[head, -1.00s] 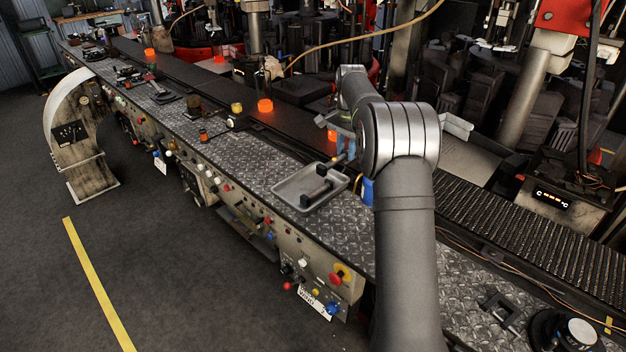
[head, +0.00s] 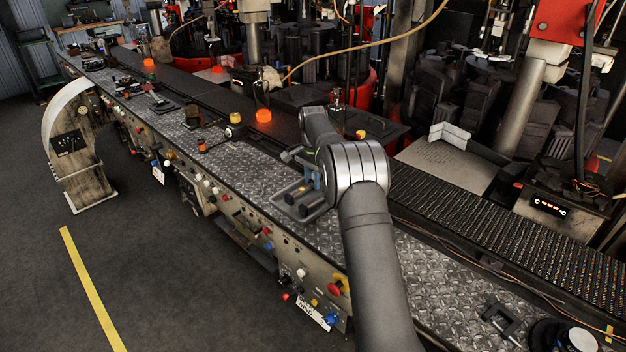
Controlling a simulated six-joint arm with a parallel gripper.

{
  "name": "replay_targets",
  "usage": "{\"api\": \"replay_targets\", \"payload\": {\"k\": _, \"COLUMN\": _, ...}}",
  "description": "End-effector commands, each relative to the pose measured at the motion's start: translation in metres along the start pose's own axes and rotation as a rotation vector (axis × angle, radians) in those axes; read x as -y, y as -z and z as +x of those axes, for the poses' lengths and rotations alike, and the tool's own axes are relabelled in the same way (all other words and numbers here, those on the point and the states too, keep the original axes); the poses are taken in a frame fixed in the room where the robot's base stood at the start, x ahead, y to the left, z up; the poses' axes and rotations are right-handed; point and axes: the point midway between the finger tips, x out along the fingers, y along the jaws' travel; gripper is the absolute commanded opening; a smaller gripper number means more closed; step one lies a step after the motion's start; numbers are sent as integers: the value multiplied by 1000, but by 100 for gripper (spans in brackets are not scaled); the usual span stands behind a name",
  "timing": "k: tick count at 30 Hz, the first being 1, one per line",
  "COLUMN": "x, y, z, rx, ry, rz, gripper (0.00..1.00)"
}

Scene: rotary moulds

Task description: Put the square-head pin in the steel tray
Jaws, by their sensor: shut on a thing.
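The steel tray (head: 276,198) is a shallow grey tray on the diamond-plate bench, partly hidden on its right by my arm. A dark piece with a block-like end (head: 309,208) lies in it. My gripper (head: 309,184), with bluish fingers, is low over the tray. It is shut on a small pin, taken to be the square-head pin (head: 297,193), at or just above the tray floor. Its head shape is too small to make out, and I cannot tell whether it touches the tray.
Glowing orange pieces (head: 263,115) stand behind, along the dark belt. Small jars (head: 235,118) are farther up the bench. A dark bracket (head: 500,318) and a round dark device (head: 575,337) are at the lower right. The plate right of my arm (head: 440,262) is mostly clear.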

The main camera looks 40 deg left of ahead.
Motion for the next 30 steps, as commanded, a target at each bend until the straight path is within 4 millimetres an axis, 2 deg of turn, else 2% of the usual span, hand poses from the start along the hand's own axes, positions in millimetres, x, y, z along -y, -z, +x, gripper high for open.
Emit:
{"api": "replay_targets", "payload": {"k": 8, "x": 0, "y": 0, "z": 2, "rx": 0, "ry": 1, "rz": 0, "gripper": 0}}
{"api": "replay_targets", "payload": {"k": 9, "x": 0, "y": 0, "z": 3, "rx": 0, "ry": 0, "rz": 0, "gripper": 29}}
{"api": "replay_targets", "payload": {"k": 10, "x": 0, "y": 0, "z": 2, "rx": 0, "ry": 0, "rz": 0, "gripper": 34}}
{"api": "replay_targets", "payload": {"k": 19, "x": 0, "y": 0, "z": 1, "rx": -1, "ry": 1, "rz": 0, "gripper": 34}}
{"api": "replay_targets", "payload": {"k": 22, "x": 0, "y": 0, "z": -6, "rx": -2, "ry": 2, "rz": 0, "gripper": 34}}
{"api": "replay_targets", "payload": {"k": 26, "x": 0, "y": 1, "z": -27, "rx": -3, "ry": 4, "rz": 0, "gripper": 34}}
{"api": "replay_targets", "payload": {"k": 30, "x": 1, "y": 1, "z": -59, "rx": -3, "ry": 4, "rz": 0, "gripper": 34}}
